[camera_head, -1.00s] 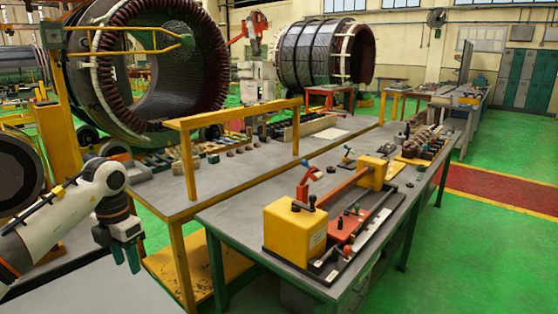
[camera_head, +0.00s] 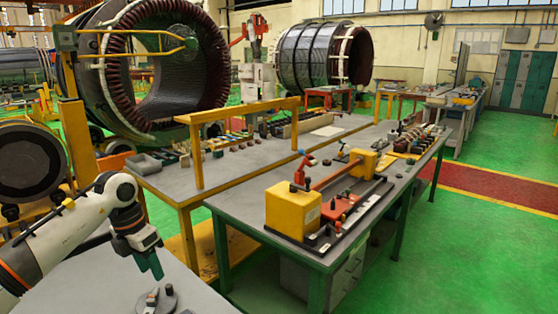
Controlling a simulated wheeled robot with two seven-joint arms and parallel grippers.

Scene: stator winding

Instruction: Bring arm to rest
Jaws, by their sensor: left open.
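My left arm comes in from the left in the head view, white with orange bands. Its gripper (camera_head: 148,262) points down with teal fingers, above a grey table (camera_head: 205,292) at the bottom left. The gripper is open and nothing shows between its fingers. A small round grey part with a piece on top (camera_head: 157,301) sits on that table just below the gripper, apart from it. My right gripper is out of view.
A long bench (camera_head: 262,250) with a yellow and red fixture (camera_head: 293,210) stands to the right. Behind it is a table with a yellow frame (camera_head: 187,120) and small parts. Large stators (camera_head: 325,53) stand at the back. Green floor (camera_head: 470,250) at the right is clear.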

